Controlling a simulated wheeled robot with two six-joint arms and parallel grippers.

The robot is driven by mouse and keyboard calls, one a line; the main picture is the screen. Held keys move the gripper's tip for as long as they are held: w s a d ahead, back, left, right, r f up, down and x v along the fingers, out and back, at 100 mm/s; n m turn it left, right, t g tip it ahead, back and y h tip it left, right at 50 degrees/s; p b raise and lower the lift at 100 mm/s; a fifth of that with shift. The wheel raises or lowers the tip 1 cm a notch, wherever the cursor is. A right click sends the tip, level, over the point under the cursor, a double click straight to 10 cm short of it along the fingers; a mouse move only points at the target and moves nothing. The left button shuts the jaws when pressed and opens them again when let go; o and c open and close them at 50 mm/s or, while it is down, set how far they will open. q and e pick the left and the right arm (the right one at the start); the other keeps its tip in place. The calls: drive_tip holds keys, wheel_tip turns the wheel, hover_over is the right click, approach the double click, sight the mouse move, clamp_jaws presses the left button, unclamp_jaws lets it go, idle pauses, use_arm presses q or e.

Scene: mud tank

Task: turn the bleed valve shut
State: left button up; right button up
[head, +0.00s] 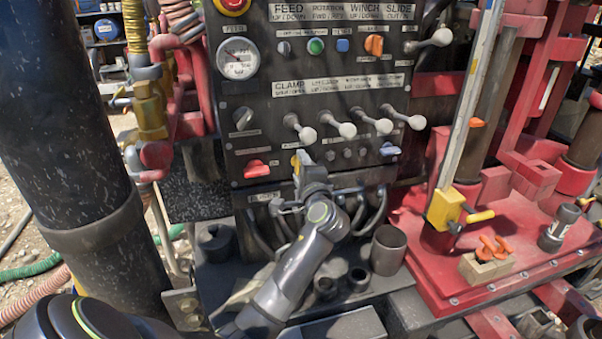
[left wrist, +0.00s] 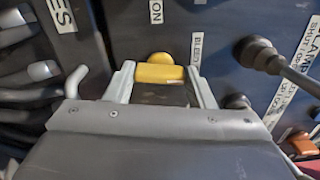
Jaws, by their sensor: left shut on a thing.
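The bleed valve has a small yellow handle (left wrist: 160,74) on the dark control panel, beside a label that seems to begin "BLEE" in the left wrist view. The handle lies crosswise between the two fingers of my left gripper (left wrist: 163,82), which is shut on it. In the head view only a bit of yellow of the bleed valve (head: 295,161) shows beside my left gripper (head: 302,166). The gripper and wrist hide the rest of the valve there. My right gripper is in neither view.
Several grey-knobbed levers (head: 346,130) stick out just above my left gripper. A red knob (head: 257,169) is to its left and a blue one (head: 389,149) to its right. Hoses (head: 372,212) hang below the panel, near a metal cup (head: 388,250) on the ledge.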

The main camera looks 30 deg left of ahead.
use_arm(q)
drive_tip(key=shift+n+b, duration=0.3)
drive_tip(key=shift+n, duration=0.5)
drive_tip(key=o, duration=1)
